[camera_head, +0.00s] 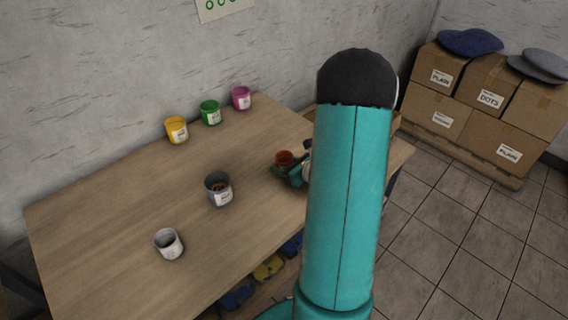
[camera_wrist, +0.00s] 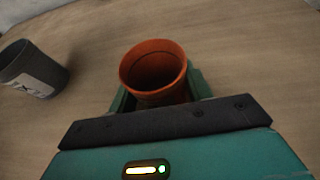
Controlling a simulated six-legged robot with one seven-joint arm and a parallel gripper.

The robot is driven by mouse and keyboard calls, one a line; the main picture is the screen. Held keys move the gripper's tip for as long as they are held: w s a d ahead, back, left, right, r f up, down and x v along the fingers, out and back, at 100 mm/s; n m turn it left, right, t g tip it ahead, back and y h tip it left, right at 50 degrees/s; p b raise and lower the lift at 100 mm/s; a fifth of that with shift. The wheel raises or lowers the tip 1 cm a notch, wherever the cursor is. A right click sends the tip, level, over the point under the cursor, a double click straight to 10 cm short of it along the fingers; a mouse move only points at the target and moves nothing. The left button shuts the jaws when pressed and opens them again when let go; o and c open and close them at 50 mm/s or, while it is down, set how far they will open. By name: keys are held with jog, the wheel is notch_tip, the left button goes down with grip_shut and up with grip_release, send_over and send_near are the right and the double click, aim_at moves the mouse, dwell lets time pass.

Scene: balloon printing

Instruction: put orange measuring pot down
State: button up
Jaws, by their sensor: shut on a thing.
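The orange measuring pot (camera_wrist: 152,68) is upright between my gripper's fingers (camera_wrist: 160,92) in the wrist view, with its open mouth showing and its inside dark. In the head view the pot (camera_head: 284,158) is at the right part of the wooden table (camera_head: 120,210), with my gripper (camera_head: 288,170) shut on it. My arm hides part of the gripper and the table there. I cannot tell whether the pot's base touches the table top.
A dark grey labelled pot (camera_head: 219,190) stands left of my gripper; it also shows in the wrist view (camera_wrist: 32,70). A white pot (camera_head: 168,243) is nearer the front. Yellow (camera_head: 176,129), green (camera_head: 210,112) and magenta (camera_head: 241,97) pots line the back. Cardboard boxes (camera_head: 480,95) stand right.

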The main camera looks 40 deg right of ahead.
jog(key=shift+s+r, duration=0.1)
jog(key=shift+s, duration=0.1)
jog(key=o, duration=0.8)
jog(key=shift+w+f, duration=0.15)
jog(key=shift+f, duration=0.05)
jog(key=shift+o, duration=0.9)
jog(key=shift+r, duration=0.1)
